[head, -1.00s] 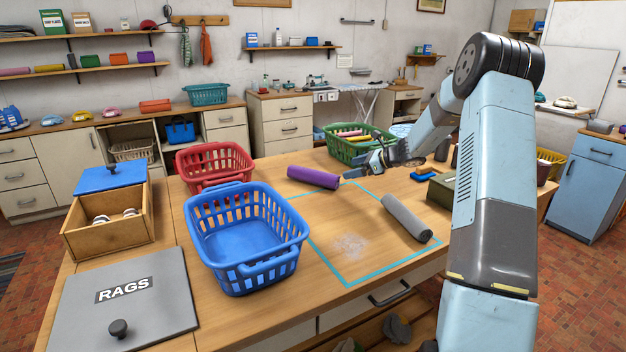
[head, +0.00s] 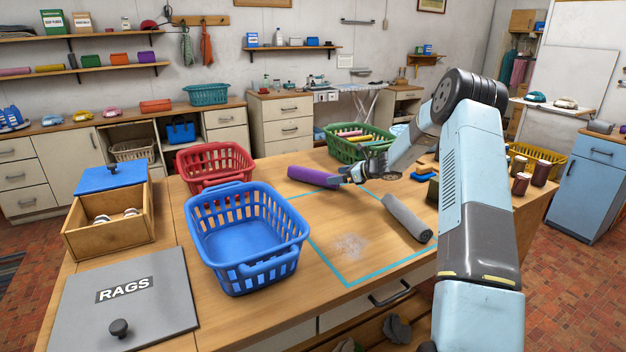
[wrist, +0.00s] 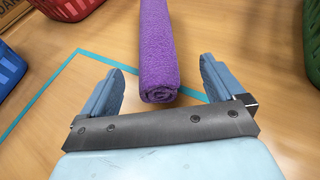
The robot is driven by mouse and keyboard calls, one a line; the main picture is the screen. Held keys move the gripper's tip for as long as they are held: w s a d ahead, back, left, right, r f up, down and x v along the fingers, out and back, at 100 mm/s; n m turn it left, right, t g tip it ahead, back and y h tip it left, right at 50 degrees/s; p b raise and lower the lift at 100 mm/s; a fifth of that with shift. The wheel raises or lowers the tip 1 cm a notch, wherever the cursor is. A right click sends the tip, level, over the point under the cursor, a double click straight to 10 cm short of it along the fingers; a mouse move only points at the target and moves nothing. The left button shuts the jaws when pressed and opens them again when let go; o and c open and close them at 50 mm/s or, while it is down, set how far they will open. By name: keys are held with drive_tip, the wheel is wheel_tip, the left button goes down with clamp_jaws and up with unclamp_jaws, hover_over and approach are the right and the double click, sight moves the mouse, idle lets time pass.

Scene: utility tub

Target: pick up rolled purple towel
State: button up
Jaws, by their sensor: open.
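The rolled purple towel (head: 312,177) lies on the wooden table at the back edge of the teal taped outline, near the red basket. In the wrist view the towel (wrist: 157,50) runs away from me, its spiral end facing my gripper (wrist: 163,85). The gripper is open, with one blue finger on each side of the towel's near end. The fingers seem apart from the towel, and nothing is held. In the head view my gripper (head: 347,177) is low over the table at the towel's right end.
A grey roll (head: 408,218) lies to the right within the outline. A blue basket (head: 246,272) and a red basket (head: 215,182) stand left. A green basket (head: 345,152) with rolls stands behind. Brown jars (head: 520,184) stand right. The outline's front middle is mostly bare.

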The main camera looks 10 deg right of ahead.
sight(313, 177)
drive_tip(key=shift+w+a+f, duration=0.25)
drive_tip(key=shift+a+f, duration=0.2)
drive_tip(key=shift+x, duration=2)
drive_tip(key=shift+s+f, duration=0.1)
drive_tip(key=shift+s, duration=0.1)
drive_tip(key=shift+c, duration=0.4)
drive_tip(key=c, duration=1.3)
